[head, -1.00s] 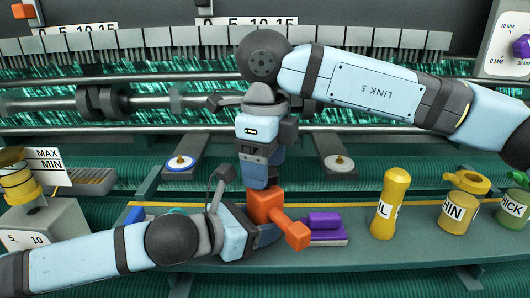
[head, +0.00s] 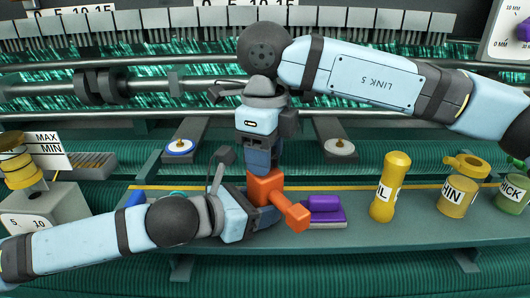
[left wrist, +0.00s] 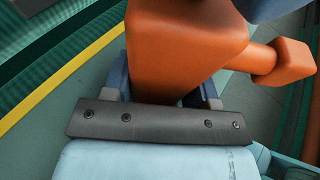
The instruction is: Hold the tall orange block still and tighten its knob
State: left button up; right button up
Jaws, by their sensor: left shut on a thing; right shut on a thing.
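The tall orange block (head: 266,188) stands upright on the green shelf, with an orange arm-like part (head: 298,217) sticking out to the lower right. It also fills the upper middle of the left wrist view (left wrist: 185,50). My left gripper (head: 256,212) comes in low from the left and is shut on the block's lower part, one finger on each side in the left wrist view (left wrist: 165,95). My right gripper (head: 259,168) points straight down onto the block's top and is shut there. The knob is hidden by its fingers.
A yellow bottle (head: 389,190) and two labelled jars (head: 459,190) (head: 513,195) stand farther right. Two round discs (head: 180,147) (head: 340,147) lie behind. A gauge with yellow rings (head: 18,165) stands left.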

jog(key=o, duration=1.3)
jog(key=shift+r, duration=0.1)
jog(key=shift+r, duration=2.4)
jog(key=shift+o, duration=0.3)
jog(key=o, duration=0.5)
jog(key=shift+r, duration=0.1)
notch_tip(320, 180, up, 12)
jog(key=shift+f, duration=0.1)
